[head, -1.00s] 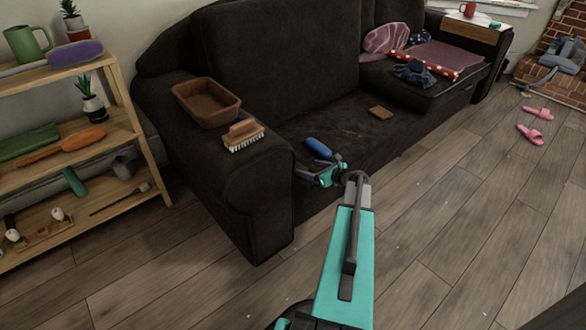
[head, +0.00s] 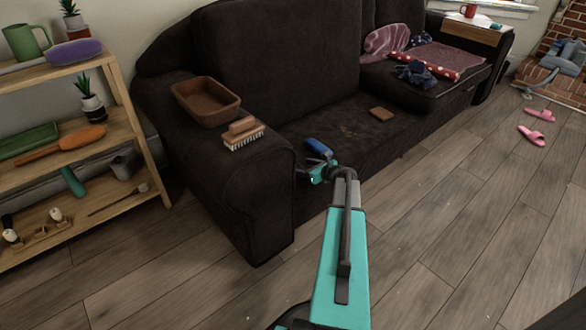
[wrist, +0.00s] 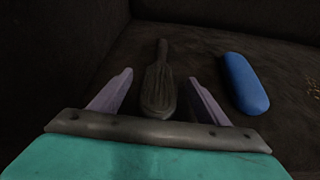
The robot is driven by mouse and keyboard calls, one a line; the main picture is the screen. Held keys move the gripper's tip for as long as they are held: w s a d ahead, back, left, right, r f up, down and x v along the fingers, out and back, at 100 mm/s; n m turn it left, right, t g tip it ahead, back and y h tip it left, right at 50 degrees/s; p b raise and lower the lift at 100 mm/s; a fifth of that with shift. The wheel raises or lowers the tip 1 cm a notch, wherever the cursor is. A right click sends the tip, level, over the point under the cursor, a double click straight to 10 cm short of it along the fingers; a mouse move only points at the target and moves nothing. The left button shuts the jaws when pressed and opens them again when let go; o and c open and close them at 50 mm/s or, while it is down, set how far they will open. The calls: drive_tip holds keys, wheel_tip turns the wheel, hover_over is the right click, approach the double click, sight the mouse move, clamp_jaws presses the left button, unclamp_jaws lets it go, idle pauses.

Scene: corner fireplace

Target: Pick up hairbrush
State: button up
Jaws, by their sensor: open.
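In the wrist view a dark hairbrush (wrist: 159,88) lies on the dark sofa seat, its wide end toward me and its handle pointing away. My gripper (wrist: 160,76) is open, with one finger on each side of the brush's wide end and a gap to both. I cannot tell how high the fingers are above the seat. In the head view my gripper (head: 312,172) is at the near end of the seat by the armrest, and I cannot make out the brush there.
A blue case (wrist: 245,83) lies just right of the brush; it also shows in the head view (head: 318,147). The sofa armrest (head: 262,168) stands close on the left, bearing a brown tray (head: 207,112) and a scrubbing brush (head: 243,134). A brown block (head: 381,114) lies farther along the seat.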

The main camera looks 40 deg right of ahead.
drive_tip(key=shift+b+x, duration=0.85)
drive_tip(key=shift+x, duration=1.2)
drive_tip(key=shift+c, duration=0.4)
drive_tip(key=c, duration=1)
